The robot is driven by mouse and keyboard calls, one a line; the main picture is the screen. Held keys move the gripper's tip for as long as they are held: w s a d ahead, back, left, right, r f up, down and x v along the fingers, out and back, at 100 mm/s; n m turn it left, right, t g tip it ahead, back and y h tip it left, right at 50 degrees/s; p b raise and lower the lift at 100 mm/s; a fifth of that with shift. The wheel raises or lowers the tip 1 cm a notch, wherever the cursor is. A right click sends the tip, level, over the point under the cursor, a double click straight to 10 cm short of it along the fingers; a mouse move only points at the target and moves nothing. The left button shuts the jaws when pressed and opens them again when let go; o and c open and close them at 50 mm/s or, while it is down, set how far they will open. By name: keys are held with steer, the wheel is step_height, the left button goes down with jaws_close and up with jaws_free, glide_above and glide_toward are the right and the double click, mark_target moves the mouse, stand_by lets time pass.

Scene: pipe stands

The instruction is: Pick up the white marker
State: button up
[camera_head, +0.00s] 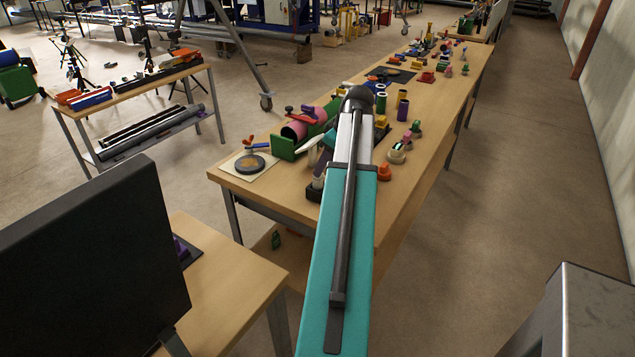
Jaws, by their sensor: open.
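I cannot pick out the white marker for certain. A small white upright piece (318,182) stands in a black holder (314,192) at the left edge of my arm, near the front of the long table, and is partly hidden. A slim pale piece (312,144) slants just above it, beside the green block; I cannot tell what it is. My arm reaches forward over the long table (420,163) and covers part of its top. I cannot make out my gripper's jaws behind the arm.
A green block (283,148) with a pink cylinder (294,130) lies left of the arm, near a dark round disc (250,163). Several coloured pieces line the right side, including an orange one (384,172). A black panel (85,270) stands at lower left. The floor (520,170) on the right is clear.

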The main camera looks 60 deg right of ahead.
mark_target(318, 185)
steer(key=shift+w+f, duration=0.15)
steer(key=shift+f, duration=0.05)
stand_by(0.3)
steer(key=shift+a+p+x, duration=0.2)
steer(key=shift+p+x, duration=0.55)
steer(key=shift+x, duration=0.45)
steer(key=shift+w+p+x, duration=0.2)
steer(key=shift+p+x, duration=0.1)
steer(key=shift+x, duration=1)
steer(key=shift+c, duration=0.2)
steer(key=c, duration=1.1)
